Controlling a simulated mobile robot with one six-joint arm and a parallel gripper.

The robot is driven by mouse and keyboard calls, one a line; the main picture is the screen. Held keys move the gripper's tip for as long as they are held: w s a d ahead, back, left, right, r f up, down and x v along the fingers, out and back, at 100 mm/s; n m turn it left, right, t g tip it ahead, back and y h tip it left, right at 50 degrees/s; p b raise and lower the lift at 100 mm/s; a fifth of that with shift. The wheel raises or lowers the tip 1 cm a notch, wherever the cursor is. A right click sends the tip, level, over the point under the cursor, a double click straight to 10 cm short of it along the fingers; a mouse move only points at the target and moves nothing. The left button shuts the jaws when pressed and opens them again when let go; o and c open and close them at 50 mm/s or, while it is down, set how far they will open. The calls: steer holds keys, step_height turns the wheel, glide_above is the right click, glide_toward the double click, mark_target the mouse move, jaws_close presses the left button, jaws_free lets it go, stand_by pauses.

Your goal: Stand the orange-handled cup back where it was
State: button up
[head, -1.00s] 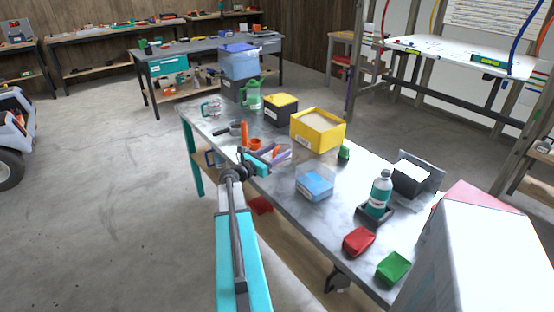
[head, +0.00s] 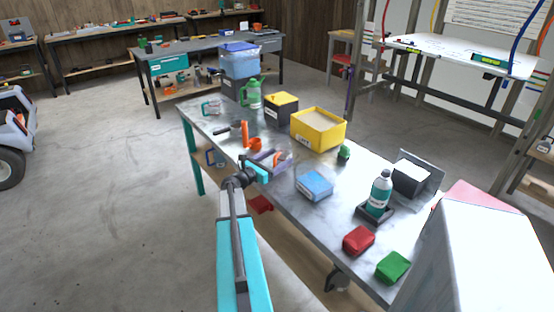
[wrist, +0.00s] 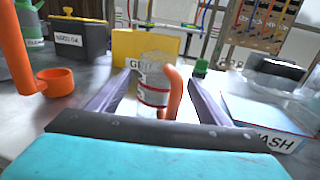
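The orange-handled cup (wrist: 153,82), clear with a red band, stands upright between the purple fingers of my gripper (wrist: 160,88) in the wrist view. Its orange handle faces right. A gap shows on both sides, so the fingers look open and apart from the cup. In the head view my gripper (head: 273,159) is low over the near left edge of the grey table (head: 280,200). The cup's orange handle (head: 281,157) shows there at the fingers; its clear body is hard to make out.
An orange round holder (head: 255,144) and an orange upright (head: 245,133) stand left of my gripper. A blue-bottomed box (head: 315,184) is close on the right. A yellow bin (head: 318,130) and a black bin (head: 281,109) stand behind. Clear tabletop lies between them.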

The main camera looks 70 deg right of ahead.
steer(key=shift+r, duration=0.15)
steer(key=b+v, duration=0.2)
steer(key=v, duration=1)
steer(key=shift+s+a, duration=0.1)
stand_by(0.8)
steer(key=w+a+f+m+t+y, duration=0.1)
steer(key=w+a+f+m+y, duration=0.15)
steer(key=a+f, duration=0.8)
steer(key=w+a+f+m+t+y, duration=0.2)
steer(key=w+a+f+y, duration=0.1)
steer(key=a+f, duration=0.75)
steer(key=w+a+f+m+t+y, duration=0.1)
steer(key=w+a+f+m+y, duration=0.15)
steer(key=a+f, duration=0.8)
steer(key=s+a+f+m+y, duration=0.2)
steer(key=s+a+f, duration=0.2)
steer(key=a, duration=0.8)
steer(key=s+a+f+m+g+y, duration=0.1)
steer(key=s+a+f+m+y, duration=0.1)
steer(key=a, duration=0.9)
steer(key=s+a+f+m+g+y, duration=0.1)
steer(key=s+a+f+y, duration=0.3)
steer(key=a, duration=0.8)
steer(key=s+f+m, duration=0.1)
steer(key=s+f, duration=0.1)
steer(key=s, duration=0.1)
steer(key=shift+a, duration=0.3)
